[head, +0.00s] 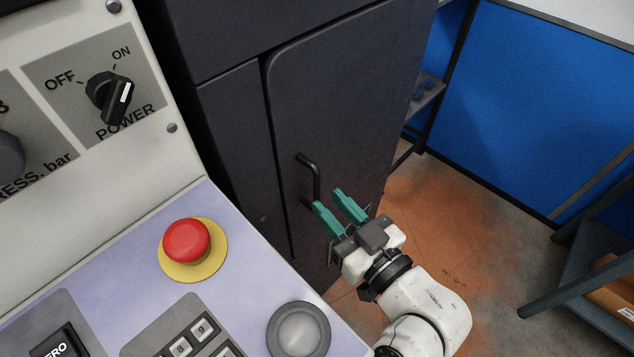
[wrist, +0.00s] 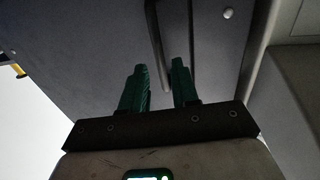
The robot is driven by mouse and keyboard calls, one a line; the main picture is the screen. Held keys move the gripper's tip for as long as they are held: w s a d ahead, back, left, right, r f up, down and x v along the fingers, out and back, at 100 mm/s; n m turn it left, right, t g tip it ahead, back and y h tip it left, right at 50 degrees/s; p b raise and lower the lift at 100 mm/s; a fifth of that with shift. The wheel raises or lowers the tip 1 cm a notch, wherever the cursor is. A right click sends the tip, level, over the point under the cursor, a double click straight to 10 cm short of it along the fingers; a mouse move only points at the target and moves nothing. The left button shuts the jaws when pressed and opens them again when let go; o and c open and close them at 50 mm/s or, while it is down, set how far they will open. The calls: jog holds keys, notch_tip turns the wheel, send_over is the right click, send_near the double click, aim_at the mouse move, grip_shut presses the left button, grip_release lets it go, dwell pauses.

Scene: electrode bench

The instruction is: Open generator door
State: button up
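The generator door (head: 335,110) is a dark grey cabinet door, closed in its frame. Its black bar handle (head: 309,178) stands upright on the left part of the door. My gripper (head: 332,200) has two green fingers, spread apart with nothing held between them. In the head view the fingertips are at the lower end of the handle. In the wrist view the handle (wrist: 156,45) runs down toward the gap between the fingers (wrist: 160,68). I cannot tell whether a finger touches it.
A control panel with a red emergency button (head: 187,241) and a power knob (head: 110,92) fills the left side. A dark shelf rack (head: 430,90) stands behind the cabinet. A dark table frame (head: 580,270) with a cardboard box is at the right. The brownish floor (head: 450,220) between is clear.

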aim_at(319, 192)
jog(key=x, duration=0.5)
jog(key=shift+s+p, duration=0.1)
jog(key=shift+p, duration=0.3)
jog(key=shift+c, duration=0.4)
grip_shut()
